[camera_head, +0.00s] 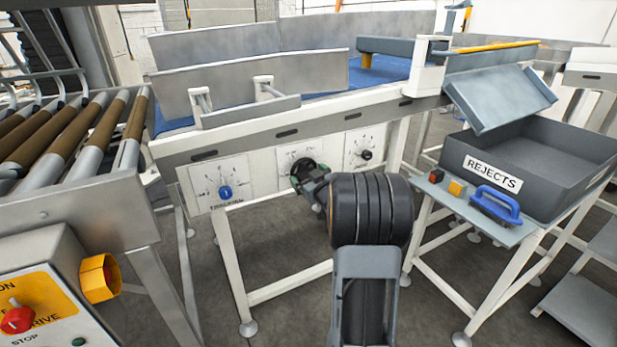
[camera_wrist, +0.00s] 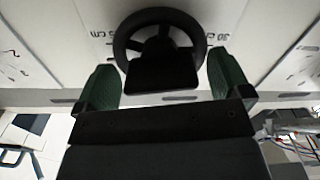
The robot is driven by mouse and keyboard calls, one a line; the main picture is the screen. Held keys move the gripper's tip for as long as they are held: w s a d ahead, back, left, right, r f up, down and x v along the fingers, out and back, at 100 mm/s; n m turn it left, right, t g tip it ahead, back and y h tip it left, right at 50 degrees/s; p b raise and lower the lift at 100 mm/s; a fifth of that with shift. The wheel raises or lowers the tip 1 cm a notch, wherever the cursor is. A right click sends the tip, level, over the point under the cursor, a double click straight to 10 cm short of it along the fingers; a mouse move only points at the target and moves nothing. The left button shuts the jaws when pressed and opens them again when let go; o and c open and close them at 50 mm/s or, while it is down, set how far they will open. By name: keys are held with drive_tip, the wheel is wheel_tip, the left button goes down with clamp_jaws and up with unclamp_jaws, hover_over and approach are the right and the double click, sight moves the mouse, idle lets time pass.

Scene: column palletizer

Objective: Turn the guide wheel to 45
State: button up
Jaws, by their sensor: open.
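The guide wheel (camera_wrist: 124,38) is a black spoked handwheel on a white scale plate (camera_wrist: 95,18); "30" and "cm" can be read beside it in the wrist view. In the head view the wheel (camera_head: 299,170) is the middle control on the conveyor's front panel, partly hidden by my gripper. My gripper (camera_wrist: 163,82) is open, with green fingertips to the left and right of the wheel's near part. I cannot tell whether they touch the rim. In the head view my gripper (camera_head: 316,186) is close in front of the wheel. The wheel's pointer reading cannot be made out.
A dial with a blue knob (camera_head: 225,192) is left of the wheel, and one with a black knob (camera_head: 366,155) is right. A grey REJECTS bin (camera_head: 560,165) and a blue handle (camera_head: 496,205) stand right. A roller conveyor (camera_head: 60,160) and control box (camera_head: 45,290) are left.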

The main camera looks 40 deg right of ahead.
drive_tip(key=s+a+p, duration=0.1)
drive_tip(key=s+a, duration=0.1)
drive_tip(key=s, duration=1.1)
drive_tip(key=shift+s, duration=0.35)
drive_tip(key=b, duration=0.6)
drive_tip(key=shift+f, duration=0.4)
drive_tip(key=shift+r+b, duration=0.1)
drive_tip(key=shift+b, duration=0.3)
drive_tip(key=w+b, duration=0.1)
drive_tip(key=w, duration=0.3)
drive_tip(key=w+d+b, duration=0.1)
drive_tip(key=w, duration=0.4)
drive_tip(key=w+d+b, duration=0.1)
drive_tip(key=w, duration=0.3)
drive_tip(key=shift+w+r, duration=0.3)
drive_tip(key=shift+w, duration=0.05)
